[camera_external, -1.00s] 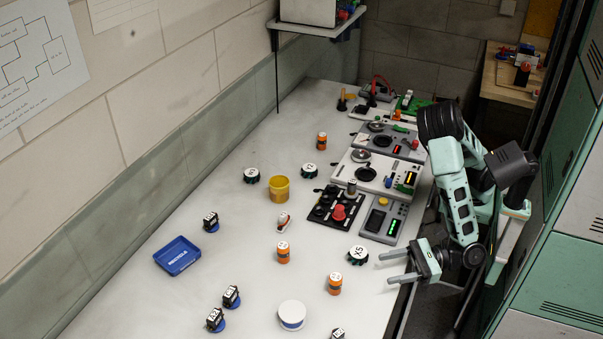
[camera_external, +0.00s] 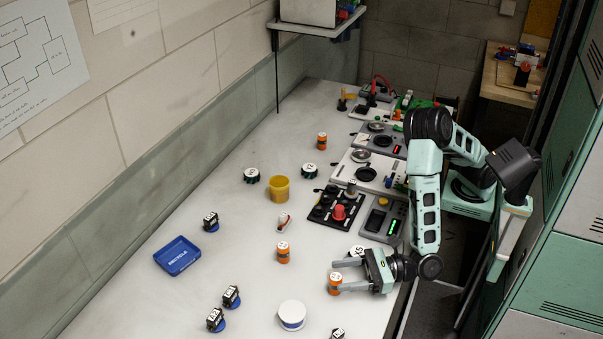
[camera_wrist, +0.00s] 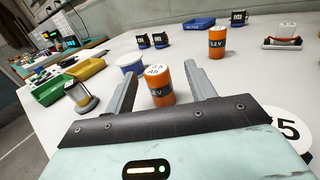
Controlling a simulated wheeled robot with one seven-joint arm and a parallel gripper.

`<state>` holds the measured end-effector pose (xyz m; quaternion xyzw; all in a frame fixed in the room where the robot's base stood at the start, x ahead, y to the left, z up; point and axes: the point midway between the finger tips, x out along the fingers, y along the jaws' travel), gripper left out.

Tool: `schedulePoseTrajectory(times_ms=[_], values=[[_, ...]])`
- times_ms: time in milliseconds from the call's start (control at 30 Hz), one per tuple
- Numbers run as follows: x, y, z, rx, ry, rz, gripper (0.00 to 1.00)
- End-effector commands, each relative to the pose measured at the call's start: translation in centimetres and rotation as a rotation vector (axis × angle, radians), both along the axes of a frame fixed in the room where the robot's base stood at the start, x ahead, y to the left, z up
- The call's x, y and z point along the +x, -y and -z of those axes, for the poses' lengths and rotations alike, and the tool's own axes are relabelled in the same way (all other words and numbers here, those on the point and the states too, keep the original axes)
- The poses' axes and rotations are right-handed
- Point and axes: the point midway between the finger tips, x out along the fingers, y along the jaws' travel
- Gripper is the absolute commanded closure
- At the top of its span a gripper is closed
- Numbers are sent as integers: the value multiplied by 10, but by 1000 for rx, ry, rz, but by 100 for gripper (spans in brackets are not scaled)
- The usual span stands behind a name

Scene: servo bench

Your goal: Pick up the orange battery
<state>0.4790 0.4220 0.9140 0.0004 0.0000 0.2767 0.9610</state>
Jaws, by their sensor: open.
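Several orange batteries with white tops stand upright on the white bench. The nearest battery (camera_external: 335,289) stands between the fingers of my gripper (camera_external: 338,277). In the wrist view this battery (camera_wrist: 161,97) is between the finger ends of my open gripper (camera_wrist: 160,72), with a visible gap to each finger. A second battery (camera_external: 283,256) stands further left and also shows in the wrist view (camera_wrist: 217,48). A third battery (camera_external: 321,144) stands far back.
A round white-topped piece marked X5 (camera_external: 357,252) is close beside my gripper. A white and blue tub (camera_external: 292,315) stands nearby. A blue tray (camera_external: 177,256), a yellow cup (camera_external: 278,189) and black devices (camera_external: 231,296) are spread about; bare bench lies between them.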

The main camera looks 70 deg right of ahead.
Motion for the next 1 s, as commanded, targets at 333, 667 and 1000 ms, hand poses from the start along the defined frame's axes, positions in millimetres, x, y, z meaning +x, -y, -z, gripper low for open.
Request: schedulePoseTrajectory(times_ms=[333,667,1000], values=[[35,-27,-1,0,0,0,45],[37,-28,-1,0,0,0,64],[37,-28,-1,1,1,0,96]])
